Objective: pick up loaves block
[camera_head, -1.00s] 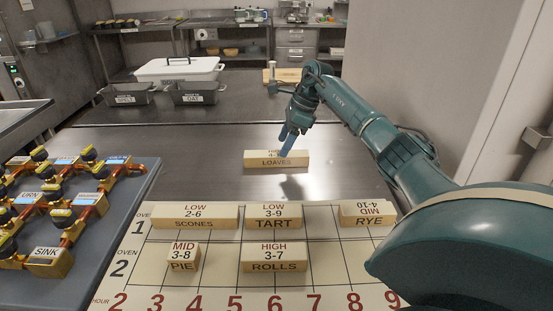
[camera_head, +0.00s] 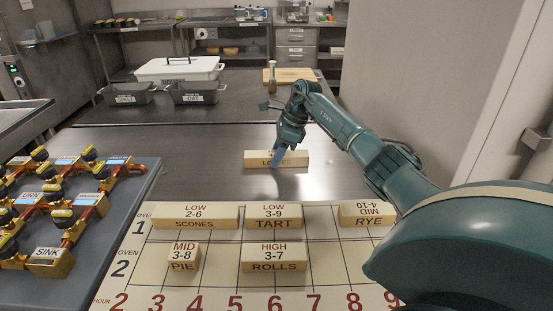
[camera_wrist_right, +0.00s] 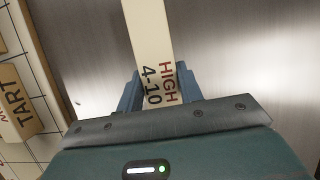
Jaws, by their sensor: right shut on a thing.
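The loaves block (camera_head: 296,159) is a long pale wooden block on the steel counter, behind the schedule board. Its label is partly hidden by my gripper in the head view. In the right wrist view the block (camera_wrist_right: 150,35) runs between my fingers, with "HIGH 4-10" printed on its top. My right gripper (camera_head: 277,162) is down at the block, its blue fingers on either side of it and shut on it. The gripper also shows in the wrist view (camera_wrist_right: 160,92). The block appears to rest on the counter. My left gripper is not in view.
The schedule board (camera_head: 210,285) holds the scones (camera_head: 195,223), tart (camera_head: 273,223), rye (camera_head: 368,220), pie (camera_head: 183,266) and rolls (camera_head: 274,266) blocks. A blue panel with valves (camera_head: 100,235) lies at left. Bins (camera_head: 200,97) and a white container (camera_head: 178,70) stand at the back.

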